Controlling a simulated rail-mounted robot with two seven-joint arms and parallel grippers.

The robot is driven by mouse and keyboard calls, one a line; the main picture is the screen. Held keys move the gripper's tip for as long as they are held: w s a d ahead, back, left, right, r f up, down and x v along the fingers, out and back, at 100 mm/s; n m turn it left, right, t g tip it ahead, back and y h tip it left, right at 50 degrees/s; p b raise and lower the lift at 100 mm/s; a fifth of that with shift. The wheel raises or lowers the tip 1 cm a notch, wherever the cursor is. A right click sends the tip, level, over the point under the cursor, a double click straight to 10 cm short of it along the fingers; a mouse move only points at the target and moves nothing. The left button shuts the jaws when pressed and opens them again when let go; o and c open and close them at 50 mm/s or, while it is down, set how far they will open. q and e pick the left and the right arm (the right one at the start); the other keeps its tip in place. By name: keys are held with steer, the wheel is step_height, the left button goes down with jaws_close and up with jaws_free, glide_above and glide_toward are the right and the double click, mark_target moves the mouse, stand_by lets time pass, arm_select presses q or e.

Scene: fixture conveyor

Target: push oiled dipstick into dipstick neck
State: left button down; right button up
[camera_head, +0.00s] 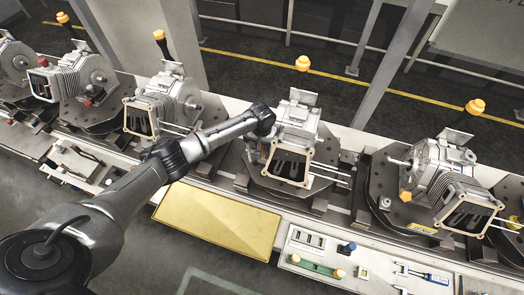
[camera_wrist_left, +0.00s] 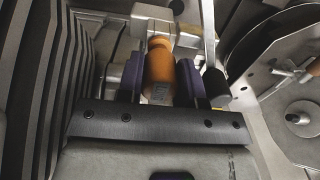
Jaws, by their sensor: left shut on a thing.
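In the left wrist view my left gripper (camera_wrist_left: 160,82) is shut on an orange cylinder, which looks like the handle of the dipstick (camera_wrist_left: 160,68). The purple finger pads stand on either side of it. Its far end points at a pale metal part of the engine; the rod and dipstick neck cannot be made out, nor how deep the dipstick sits. In the head view my left arm reaches from the lower left to the middle engine (camera_head: 295,128), with its wrist at the engine's left side. The fingers and dipstick are hidden there. My right gripper is not in view.
Other engines stand on the conveyor, left (camera_head: 160,100) and right (camera_head: 440,175). In front lie a bare yellow plate (camera_head: 218,220) and a tool tray (camera_head: 322,240) with small parts and wrenches. In the wrist view a finned engine block (camera_wrist_left: 40,90) is close at left.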

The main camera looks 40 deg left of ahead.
arm_select(q)
steer(key=shift+f, duration=0.1)
steer(key=c, duration=1.2)
jaws_free()
steer(key=o, duration=0.5)
step_height(320, 180, up, 14)
steer(key=b, duration=0.1)
steer(key=shift+f, duration=0.1)
